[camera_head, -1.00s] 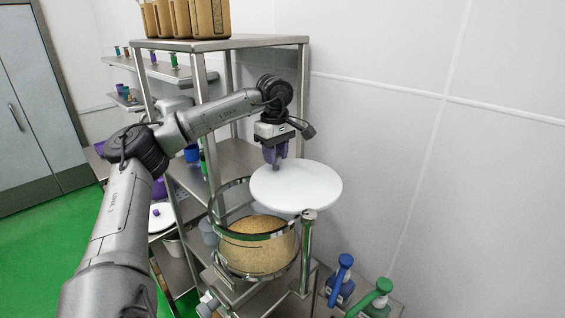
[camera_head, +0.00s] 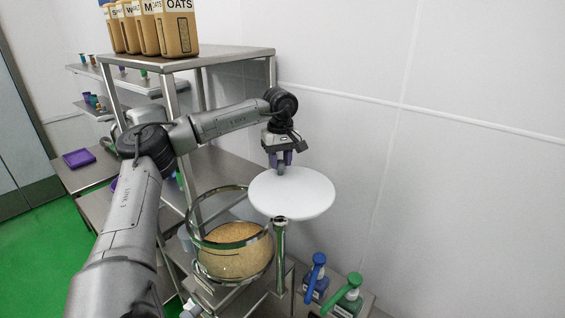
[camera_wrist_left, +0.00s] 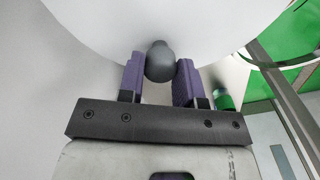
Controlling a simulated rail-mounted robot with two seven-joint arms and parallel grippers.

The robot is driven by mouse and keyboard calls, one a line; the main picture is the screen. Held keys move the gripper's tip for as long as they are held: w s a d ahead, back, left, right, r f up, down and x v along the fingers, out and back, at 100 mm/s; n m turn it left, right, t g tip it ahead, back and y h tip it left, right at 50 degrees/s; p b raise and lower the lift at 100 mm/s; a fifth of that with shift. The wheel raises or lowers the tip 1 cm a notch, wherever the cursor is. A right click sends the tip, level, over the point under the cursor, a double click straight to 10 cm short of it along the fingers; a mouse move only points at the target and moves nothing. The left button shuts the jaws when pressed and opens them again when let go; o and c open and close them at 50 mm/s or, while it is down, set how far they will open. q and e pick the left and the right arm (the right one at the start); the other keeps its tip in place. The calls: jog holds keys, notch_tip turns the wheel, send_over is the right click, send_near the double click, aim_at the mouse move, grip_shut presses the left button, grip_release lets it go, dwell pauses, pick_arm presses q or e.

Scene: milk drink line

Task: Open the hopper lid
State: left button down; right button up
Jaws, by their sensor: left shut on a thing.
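The hopper (camera_head: 207,243) is a clear round bin with a shiny metal rim, filled with tan grain (camera_head: 236,252). Its white round lid (camera_head: 300,203) is swung off to the right, level, beside the metal post (camera_head: 279,255), and most of the hopper mouth is uncovered. My left gripper (camera_head: 281,169) is above the lid, shut on its dark knob. In the left wrist view the round knob (camera_wrist_left: 159,62) sits between the purple fingers, with the white lid (camera_wrist_left: 160,18) behind it. My right gripper is not in view.
A blue pump bottle (camera_head: 316,280) and a green pump bottle (camera_head: 347,296) stand below right of the lid. The white wall (camera_head: 450,170) is to the right.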

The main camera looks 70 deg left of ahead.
pick_arm(q)
jog(key=shift+w+d, duration=0.1)
jog(key=shift+w, duration=0.05)
dwell(0.4)
jog(key=c, duration=0.8)
grip_release()
jog(key=shift+r, duration=6.85)
